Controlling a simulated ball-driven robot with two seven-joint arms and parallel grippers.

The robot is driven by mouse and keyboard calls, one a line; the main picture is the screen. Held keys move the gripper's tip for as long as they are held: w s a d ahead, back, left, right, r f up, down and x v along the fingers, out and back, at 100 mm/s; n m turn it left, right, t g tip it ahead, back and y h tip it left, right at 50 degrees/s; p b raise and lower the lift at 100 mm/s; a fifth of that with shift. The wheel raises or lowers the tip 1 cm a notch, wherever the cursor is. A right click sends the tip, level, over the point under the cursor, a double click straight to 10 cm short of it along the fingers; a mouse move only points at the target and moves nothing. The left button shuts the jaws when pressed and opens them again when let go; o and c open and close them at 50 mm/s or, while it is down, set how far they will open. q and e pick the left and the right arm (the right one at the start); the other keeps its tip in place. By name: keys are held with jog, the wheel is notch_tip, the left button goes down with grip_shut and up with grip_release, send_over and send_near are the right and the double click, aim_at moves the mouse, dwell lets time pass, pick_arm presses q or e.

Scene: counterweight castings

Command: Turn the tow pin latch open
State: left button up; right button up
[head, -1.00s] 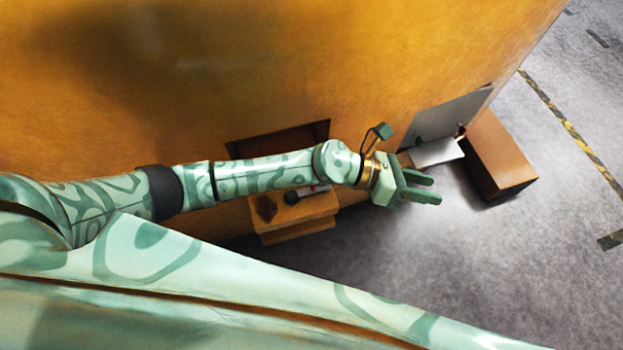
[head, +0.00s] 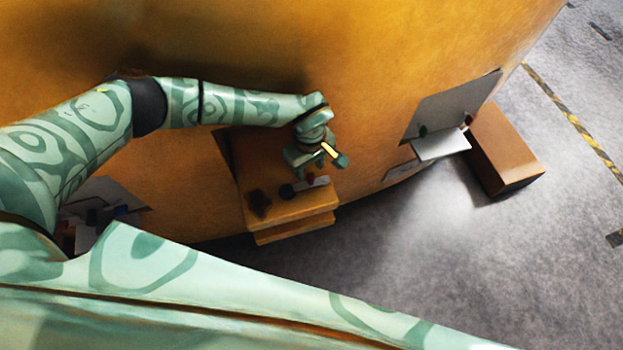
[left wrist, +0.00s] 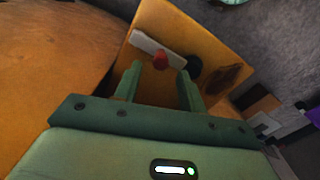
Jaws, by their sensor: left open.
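The tow pin latch (head: 318,182) is a pale grey bar on top of an orange block that juts from the curved orange casting. A dark round knob sits at its left end and a small red knob on the bar. In the left wrist view the latch bar (left wrist: 147,42) runs slantwise, with the red knob (left wrist: 160,59) in front of and between my fingertips. My left gripper (head: 305,168) is above the block, open and empty; its fingers (left wrist: 160,70) lie either side of the red knob in that view. Contact cannot be told. My right gripper is out of view.
The orange block (head: 290,221) has a dark patch beside the latch. A grey plate with a shelf (head: 440,146) and a brown box (head: 505,155) stand to the right. More fittings (head: 100,205) show at the lower left.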

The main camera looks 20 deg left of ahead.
aim_at(310, 174)
pick_arm(q)
notch_tip(310, 174, down, 5)
jog(key=shift+r+b, duration=0.2)
jog(key=shift+b, duration=1)
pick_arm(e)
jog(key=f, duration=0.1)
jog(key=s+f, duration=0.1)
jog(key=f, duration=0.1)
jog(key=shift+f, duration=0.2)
pick_arm(q)
jog(key=shift+r, duration=0.1)
grip_shut()
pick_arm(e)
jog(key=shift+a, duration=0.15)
